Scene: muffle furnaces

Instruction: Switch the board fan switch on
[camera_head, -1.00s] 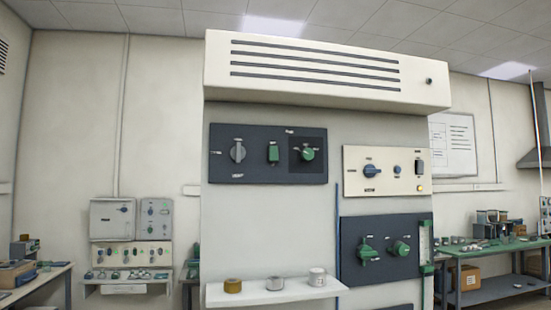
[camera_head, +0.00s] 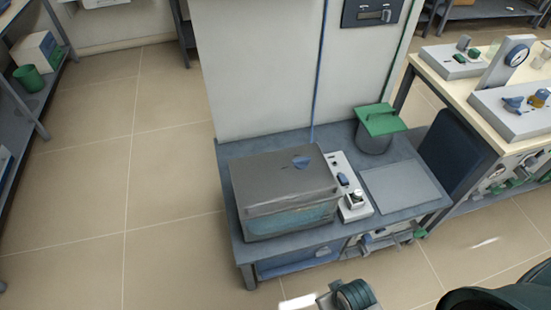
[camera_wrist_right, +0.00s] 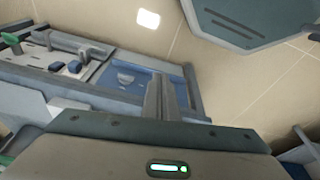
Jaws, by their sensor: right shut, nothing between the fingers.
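No switch that I can identify as the board fan switch shows now. In the head view, only the lower part of the pale cabinet (camera_head: 260,70) is in sight, with a dark panel (camera_head: 372,11) cut by the top edge. My right gripper (camera_wrist_right: 165,76) shows in the right wrist view, its two fingers together and empty. It is apart from the bench parts behind it. Dark arm parts of mine show along the bottom and lower right of the head view. My left gripper is not in view.
A low grey bench (camera_head: 408,208) carries a tank (camera_head: 283,180), a white control strip (camera_head: 341,164), a green-lidded pot (camera_head: 374,141) and a flat grey plate (camera_head: 398,187). A pale worktable (camera_head: 437,72) with instruments stands right. Tiled floor (camera_head: 90,200) at left is open.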

